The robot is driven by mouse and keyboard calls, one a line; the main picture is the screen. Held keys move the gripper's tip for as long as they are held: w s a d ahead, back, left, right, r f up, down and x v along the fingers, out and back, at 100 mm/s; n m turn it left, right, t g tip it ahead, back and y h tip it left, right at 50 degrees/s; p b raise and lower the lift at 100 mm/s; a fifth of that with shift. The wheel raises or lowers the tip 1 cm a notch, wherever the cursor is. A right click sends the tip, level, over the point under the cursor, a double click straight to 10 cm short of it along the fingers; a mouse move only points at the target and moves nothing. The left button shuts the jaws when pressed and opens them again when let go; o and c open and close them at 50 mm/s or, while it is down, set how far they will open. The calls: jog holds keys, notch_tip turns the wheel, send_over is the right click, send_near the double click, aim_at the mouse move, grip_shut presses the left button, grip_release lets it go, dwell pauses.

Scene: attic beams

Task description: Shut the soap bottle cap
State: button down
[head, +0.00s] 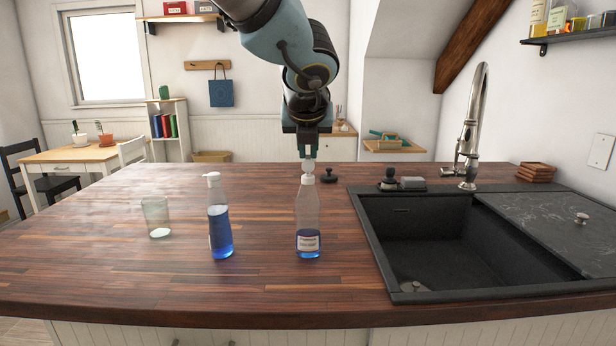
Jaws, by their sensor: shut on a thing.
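A clear soap bottle (308,212) stands upright near the middle of the wooden counter. It has a little blue liquid at the bottom and a white label. Its white cap (308,168) is at the top, with a pale upper part between my fingers. My gripper (308,157) points straight down over the bottle and is shut on this cap. The fingers hide part of the cap, so I cannot tell how far it is shut.
A second bottle (220,222) with blue liquid and a white top stands to the left. A glass (156,216) is further left. A dark stopper (329,176) lies just behind the bottle. The black sink (410,290) and its faucet (473,130) are to the right. The front counter is clear.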

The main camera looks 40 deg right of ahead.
aim_at(308, 164)
jog(key=shift+s+a+f+t+h+b, duration=0.35)
jog(key=shift+f+t+h+b, duration=0.25)
jog(key=shift+b, duration=3.1)
jog(key=shift+s+a+f+t+h+b, duration=0.35)
jog(key=shift+t+h+b, duration=0.45)
jog(key=shift+b, duration=2.9)
jog(key=t+h+b, duration=0.1)
jog(key=b, duration=0.7)
jog(key=s+f+t+h+b, duration=0.1)
jog(key=t+b, duration=0.1)
jog(key=b, duration=0.7)
jog(key=shift+a+f+h, duration=0.2)
jog(key=shift+a+h, duration=0.1)
jog(key=shift+a, duration=0.05)
jog(key=f+t+h+b, duration=0.1)
jog(key=t+b, duration=0.1)
jog(key=b, duration=0.7)
jog(key=t+h+b, duration=0.2)
jog(key=b, duration=0.8)
jog(key=s+f+t+h+b, duration=0.1)
jog(key=t+h+b, duration=0.1)
jog(key=b, duration=0.7)
jog(key=shift+a+f+t+b, duration=0.3)
jog(key=shift+a+f, duration=0.05)
jog(key=shift+h, duration=0.3)
jog(key=shift+r+t+b, duration=0.1)
jog(key=shift+t+b, duration=0.2)
jog(key=shift+b, duration=0.3)
